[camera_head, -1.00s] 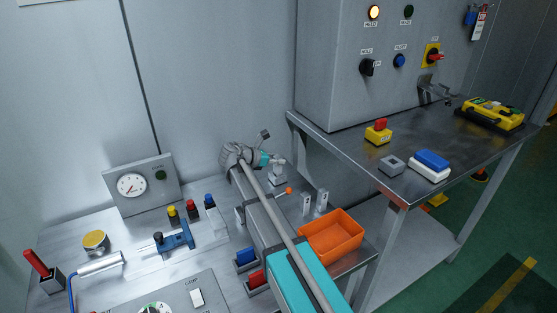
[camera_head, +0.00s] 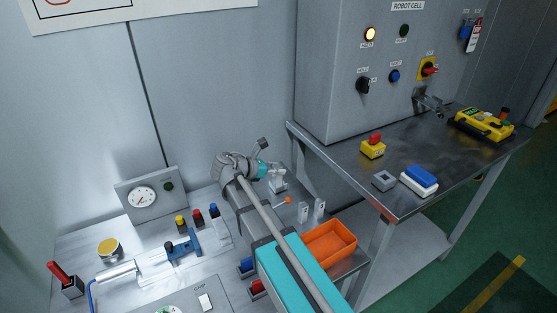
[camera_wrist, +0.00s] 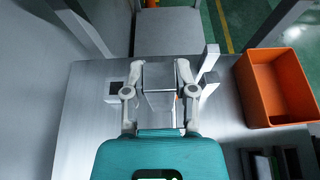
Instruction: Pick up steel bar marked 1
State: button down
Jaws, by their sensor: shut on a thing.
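My gripper (camera_wrist: 159,82) is shut on a grey steel bar (camera_wrist: 160,100), which stands between its two fingers in the wrist view. No number can be read on the bar. In the head view my gripper (camera_head: 268,172) is at the back right of the left bench, with the silver bar (camera_head: 278,183) just beyond it. My arm hides part of the bench there. I cannot tell whether the bar touches the bench.
Two upright metal pieces (camera_head: 311,211) and an orange-tipped lever (camera_head: 287,200) stand close to the gripper. An orange bin (camera_head: 331,244) is to their right. A dark square opening (camera_wrist: 115,89) lies left of the gripper. The higher metal table (camera_head: 400,205) stands at right.

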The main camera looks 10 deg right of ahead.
jog(key=shift+s+a+r, duration=0.15)
jog(key=shift+s+r, duration=0.1)
jog(key=shift+s, duration=0.3)
jog(key=shift+s+a+r, duration=0.1)
jog(key=shift+s+r, duration=0.15)
jog(key=shift+s, duration=0.3)
